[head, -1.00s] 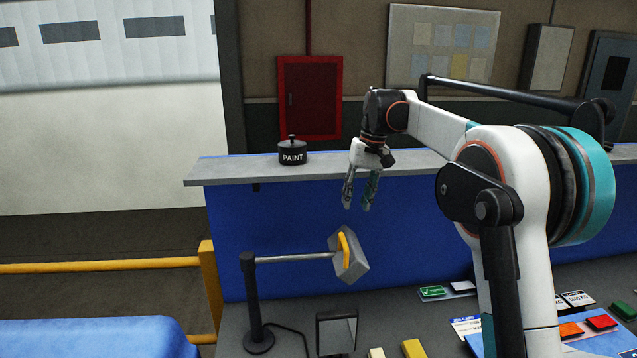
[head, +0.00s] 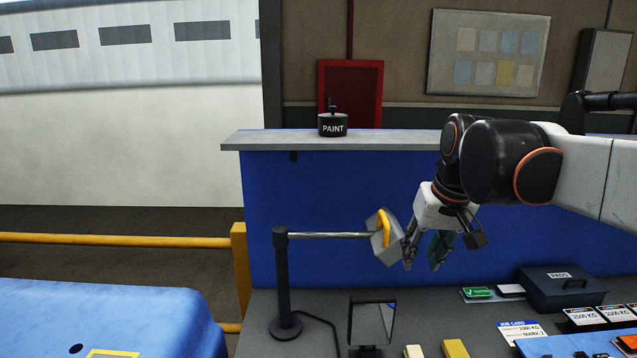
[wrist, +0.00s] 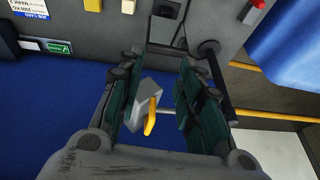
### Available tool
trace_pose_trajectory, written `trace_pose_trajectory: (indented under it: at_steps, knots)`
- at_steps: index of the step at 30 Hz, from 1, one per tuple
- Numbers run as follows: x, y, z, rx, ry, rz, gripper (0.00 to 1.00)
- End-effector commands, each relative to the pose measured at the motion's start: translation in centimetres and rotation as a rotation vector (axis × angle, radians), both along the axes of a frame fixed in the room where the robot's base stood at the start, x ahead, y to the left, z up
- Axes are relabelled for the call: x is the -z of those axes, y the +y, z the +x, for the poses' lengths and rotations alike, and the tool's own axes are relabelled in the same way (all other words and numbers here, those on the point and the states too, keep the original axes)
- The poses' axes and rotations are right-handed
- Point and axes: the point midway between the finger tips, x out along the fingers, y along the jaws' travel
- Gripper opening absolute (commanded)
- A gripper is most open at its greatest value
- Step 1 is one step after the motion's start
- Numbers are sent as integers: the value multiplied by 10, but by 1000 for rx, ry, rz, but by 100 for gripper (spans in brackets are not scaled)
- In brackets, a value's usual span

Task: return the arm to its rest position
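My gripper (head: 423,262) hangs pointing down on the right of the head view. Its two fingers stand apart with nothing between them that I can see gripped. The arm is bent, with the elbow reaching in from the right edge. The left finger overlaps the right edge of a grey block (head: 378,252) with a yellow handle (head: 384,228), which sits at the end of a rod. I cannot tell whether they touch. In the wrist view the open fingers (wrist: 160,62) frame the block (wrist: 147,104), partly hidden by the left finger.
A black post (head: 282,275) carries the rod (head: 325,235). A small mirror stand (head: 372,323) is in front. A blue-fronted counter (head: 330,190) with a paint pot (head: 333,124) stands behind. Cards and a dark box (head: 560,288) lie at right. A yellow rail (head: 120,239) runs left.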

Motion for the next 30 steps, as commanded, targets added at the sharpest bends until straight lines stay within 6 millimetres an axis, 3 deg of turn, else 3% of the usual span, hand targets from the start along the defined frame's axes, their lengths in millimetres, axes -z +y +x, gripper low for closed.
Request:
trace_pose_trajectory:
  at_steps: [1, 8, 18, 24, 30]
  knots:
    - [17, 0, -15, 2, -17, -4, 33]
    - [71, -1, -70, 9, -93, -26, 33]
    - [166, -3, -145, 16, -208, -56, 33]
    - [212, -5, -173, 17, -259, -68, 33]
    - [227, -5, -183, 17, -278, -72, 33]
